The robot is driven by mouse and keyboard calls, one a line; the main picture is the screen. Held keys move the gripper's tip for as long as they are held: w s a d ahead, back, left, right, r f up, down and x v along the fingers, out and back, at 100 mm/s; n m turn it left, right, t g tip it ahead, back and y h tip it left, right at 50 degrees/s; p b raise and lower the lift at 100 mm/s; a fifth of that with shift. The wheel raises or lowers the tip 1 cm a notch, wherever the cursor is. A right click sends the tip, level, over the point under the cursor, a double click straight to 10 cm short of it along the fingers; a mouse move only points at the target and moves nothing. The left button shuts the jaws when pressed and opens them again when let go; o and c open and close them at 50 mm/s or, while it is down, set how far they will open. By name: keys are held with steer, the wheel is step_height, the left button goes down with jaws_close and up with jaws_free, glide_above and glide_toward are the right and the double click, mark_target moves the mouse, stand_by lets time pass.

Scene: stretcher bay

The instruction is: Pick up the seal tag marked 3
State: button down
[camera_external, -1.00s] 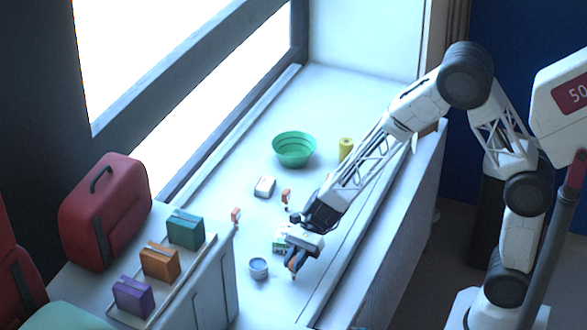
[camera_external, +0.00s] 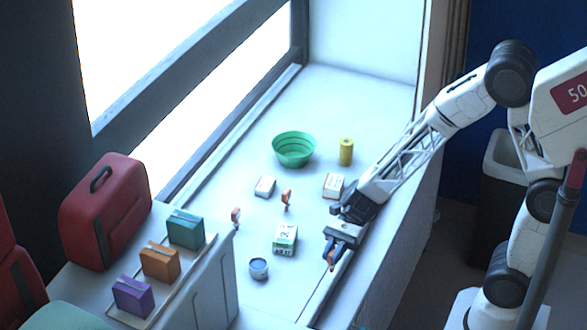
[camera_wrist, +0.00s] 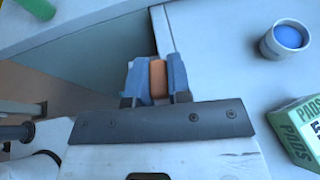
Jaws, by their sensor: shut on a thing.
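My gripper (camera_external: 334,256) is shut on a small orange seal tag (camera_external: 331,263) near the right edge of the pale counter. In the wrist view the orange tag (camera_wrist: 158,78) sits between the two blue finger pads of my gripper (camera_wrist: 156,72). No number on it can be read. A second orange tag (camera_external: 286,197) stands on the counter, back and left of my gripper. A third (camera_external: 236,214) is farther left, by the counter's left edge. Their marks are too small to read.
A green-and-white pads box (camera_external: 285,240) and a round tin with blue content (camera_external: 259,267) stand left of my gripper. Behind are two small white boxes (camera_external: 265,187) (camera_external: 333,184), a green bowl (camera_external: 294,150) and a yellow cylinder (camera_external: 346,151). Coloured boxes (camera_external: 160,261) sit at left.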

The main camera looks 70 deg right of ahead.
steer(key=shift+s+d+r, duration=0.1)
steer(key=shift+s+d, duration=0.15)
steer(key=shift+s, duration=0.65)
steer(key=shift+s+d+r, duration=0.1)
steer(key=shift+s+d, duration=0.2)
steer(key=shift+s, duration=0.55)
steer(key=shift+s+d+r, duration=0.1)
steer(key=shift+s+d, duration=0.15)
steer(key=shift+s, duration=0.65)
